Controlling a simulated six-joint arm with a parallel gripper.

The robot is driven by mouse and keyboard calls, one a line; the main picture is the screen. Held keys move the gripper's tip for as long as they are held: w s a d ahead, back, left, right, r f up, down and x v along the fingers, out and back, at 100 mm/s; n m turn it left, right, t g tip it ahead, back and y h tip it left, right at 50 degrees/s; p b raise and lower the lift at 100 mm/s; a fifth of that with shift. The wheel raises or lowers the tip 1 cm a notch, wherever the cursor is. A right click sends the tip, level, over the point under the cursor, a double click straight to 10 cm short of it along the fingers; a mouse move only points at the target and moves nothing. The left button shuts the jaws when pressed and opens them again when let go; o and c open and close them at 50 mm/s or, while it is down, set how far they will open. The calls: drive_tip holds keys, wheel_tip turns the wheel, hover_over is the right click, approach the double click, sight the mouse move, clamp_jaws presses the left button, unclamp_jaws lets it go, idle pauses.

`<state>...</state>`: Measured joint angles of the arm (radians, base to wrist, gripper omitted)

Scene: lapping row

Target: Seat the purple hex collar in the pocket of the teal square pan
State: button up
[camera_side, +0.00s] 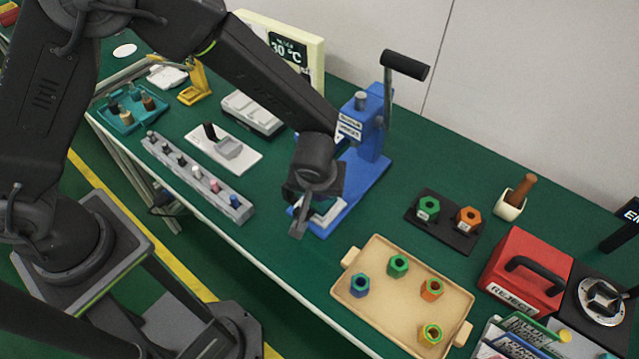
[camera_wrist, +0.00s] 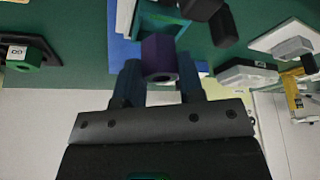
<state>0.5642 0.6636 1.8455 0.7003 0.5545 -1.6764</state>
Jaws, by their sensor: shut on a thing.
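The purple hex collar (camera_wrist: 159,58) is in my gripper (camera_wrist: 158,82) in the wrist view, gripped between the two dark fingers. In the side view my gripper (camera_side: 301,222) hangs over the front of the blue press base, and I cannot make out the collar there.
The blue press (camera_side: 365,140) with its raised lever stands beside my gripper. A tan tray (camera_side: 377,318) with several hex collars lies to the right front. A black stand (camera_side: 421,228) holds green and orange collars. A grey peg rail (camera_side: 177,172) and a teal tray (camera_side: 112,122) lie left.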

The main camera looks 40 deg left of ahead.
drive_tip(key=shift+f, duration=1.3)
idle(0.4)
drive_tip(key=o, duration=1)
drive_tip(key=v, duration=1.3)
drive_tip(key=shift+r, duration=0.35)
drive_tip(key=shift+s+d, duration=0.1)
drive_tip(key=s+a+r+m+h, duration=0.1)
drive_tip(key=s+a+r+m, duration=0.35)
drive_tip(key=a+r, duration=0.95)
drive_tip(key=s+a+r+m+t+h, duration=0.1)
drive_tip(key=s+a, duration=0.4)
drive_tip(key=s, duration=0.3)
drive_tip(key=shift+s+a+r+t, duration=0.15)
drive_tip(key=shift+s+r+t, duration=0.1)
drive_tip(key=shift+s+t, duration=0.05)
